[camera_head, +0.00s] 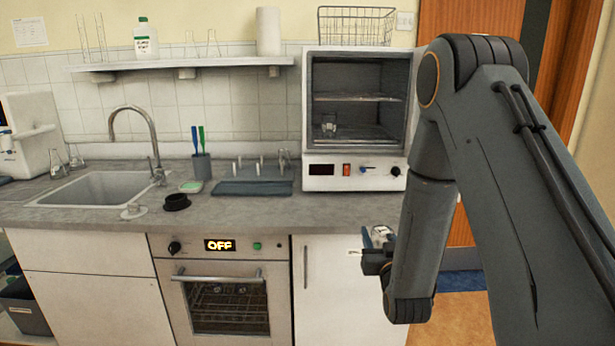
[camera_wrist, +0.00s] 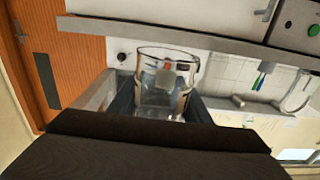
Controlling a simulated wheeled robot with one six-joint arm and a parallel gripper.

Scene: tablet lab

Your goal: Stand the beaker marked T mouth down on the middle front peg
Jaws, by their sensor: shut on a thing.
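My gripper (camera_head: 374,258) is in front of the white cupboard door, below the worktop edge, partly hidden by my arm. In the wrist view its jaws (camera_wrist: 163,112) are shut on a clear glass beaker (camera_wrist: 165,60). The beaker has a pale patch and a small red spot; I cannot read a letter on it. The beaker also shows small in the head view (camera_head: 380,236). The peg rack (camera_head: 252,187) is a blue-grey tray on the worktop with several pale upright pegs. A glass vessel stands at its back right; which peg it is on is unclear.
A drying oven (camera_head: 355,170) stands open right of the rack, with a glass vessel (camera_head: 328,125) inside. The worktop (camera_head: 250,212) before the rack is clear.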

